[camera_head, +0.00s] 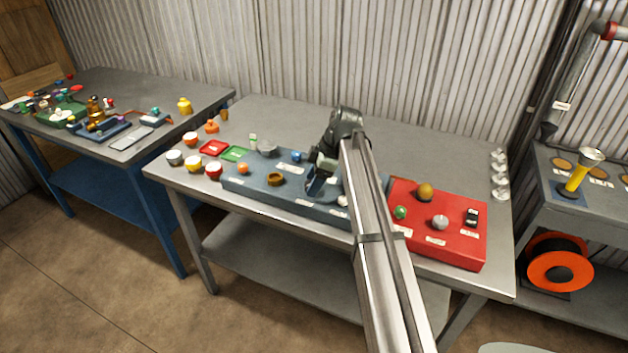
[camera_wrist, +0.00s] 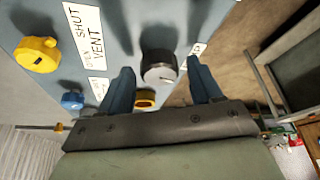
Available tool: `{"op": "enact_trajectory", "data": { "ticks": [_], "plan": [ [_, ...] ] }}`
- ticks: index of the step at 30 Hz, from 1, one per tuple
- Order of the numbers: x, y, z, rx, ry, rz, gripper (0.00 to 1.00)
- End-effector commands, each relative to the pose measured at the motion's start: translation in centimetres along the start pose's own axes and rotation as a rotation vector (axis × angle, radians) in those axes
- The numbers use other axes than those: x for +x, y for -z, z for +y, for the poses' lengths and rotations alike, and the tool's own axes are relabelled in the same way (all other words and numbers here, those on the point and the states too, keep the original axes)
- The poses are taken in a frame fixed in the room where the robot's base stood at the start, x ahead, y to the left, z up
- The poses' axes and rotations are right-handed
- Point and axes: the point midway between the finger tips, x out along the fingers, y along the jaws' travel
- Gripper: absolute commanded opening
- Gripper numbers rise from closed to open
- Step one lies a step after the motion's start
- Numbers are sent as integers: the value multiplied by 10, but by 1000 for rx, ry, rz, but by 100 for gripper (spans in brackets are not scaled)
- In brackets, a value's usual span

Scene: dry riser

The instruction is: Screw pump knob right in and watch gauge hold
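My gripper (camera_head: 318,183) is over the front middle of a blue-grey panel (camera_head: 250,184) on the middle bench. In the wrist view, its two blue fingers (camera_wrist: 158,76) are spread, with a dark round knob (camera_wrist: 158,66) with a silver face between them. Gaps show on both sides of the knob. I cannot read a pump label, so I cannot tell whether this is the pump knob. A yellow knob (camera_wrist: 38,54) is at the left near a SHUT / VENT label (camera_wrist: 85,32). No gauge dial can be made out; my arm hides part of the panel.
A red box (camera_head: 457,245) with a green knob (camera_head: 400,212), a grey knob (camera_head: 440,222) and a black switch (camera_head: 472,215) stands right of my arm. The bench's back is mostly clear.

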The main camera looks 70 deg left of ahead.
Motion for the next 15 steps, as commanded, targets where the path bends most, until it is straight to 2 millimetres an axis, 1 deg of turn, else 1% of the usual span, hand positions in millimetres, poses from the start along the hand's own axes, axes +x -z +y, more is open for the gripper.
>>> {"op": "enact_trajectory", "data": {
  "ticks": [1,2,15],
  "plan": [
    [0,0,0,0,0,0,59],
    [0,0,0,0,0,0,56],
    [0,0,0,0,0,0,14]
  ]
}}
